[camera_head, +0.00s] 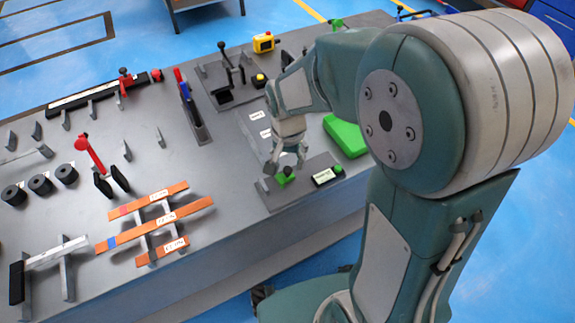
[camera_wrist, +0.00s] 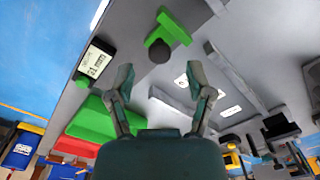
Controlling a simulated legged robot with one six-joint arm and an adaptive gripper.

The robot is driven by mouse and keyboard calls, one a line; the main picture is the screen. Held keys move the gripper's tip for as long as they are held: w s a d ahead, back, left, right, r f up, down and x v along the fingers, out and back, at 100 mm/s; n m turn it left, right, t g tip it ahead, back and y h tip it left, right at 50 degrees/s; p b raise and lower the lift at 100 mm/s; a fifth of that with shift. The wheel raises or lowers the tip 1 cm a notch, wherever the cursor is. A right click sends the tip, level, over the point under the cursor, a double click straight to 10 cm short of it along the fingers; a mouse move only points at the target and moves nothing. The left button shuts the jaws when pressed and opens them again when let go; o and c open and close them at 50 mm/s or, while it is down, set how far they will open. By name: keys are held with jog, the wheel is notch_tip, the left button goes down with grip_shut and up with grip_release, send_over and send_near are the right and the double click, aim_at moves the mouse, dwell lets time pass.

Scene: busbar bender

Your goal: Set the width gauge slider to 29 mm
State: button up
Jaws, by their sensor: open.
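My gripper (camera_head: 287,160) is open and points down over the front edge area of the grey bench. In the wrist view its two fingers (camera_wrist: 166,72) are spread and nothing is between them. Beyond the tips is a green T-shaped piece with a dark round knob (camera_wrist: 168,33), which looks like the gauge slider; the fingers appear apart from it. In the head view this green piece (camera_head: 285,177) sits just below the fingertips on a grey plate. A small display box (camera_head: 323,177) stands to its right and shows in the wrist view (camera_wrist: 94,62); its reading is not legible.
A larger green block (camera_head: 345,136) lies right of my gripper. Orange bars (camera_head: 155,213) rest on supports at the front left. A red-handled lever (camera_head: 92,155), dark rollers (camera_head: 40,184) and a black lever device (camera_head: 229,76) stand farther left and back.

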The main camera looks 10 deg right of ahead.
aim_at(286, 169)
jog(key=shift+f, duration=1.4)
jog(key=c, duration=0.9)
jog(key=shift+a, duration=0.15)
grip_shut()
jog(key=o, duration=0.9)
grip_release()
jog(key=shift+r, duration=0.1)
notch_tip(286, 169, up, 12)
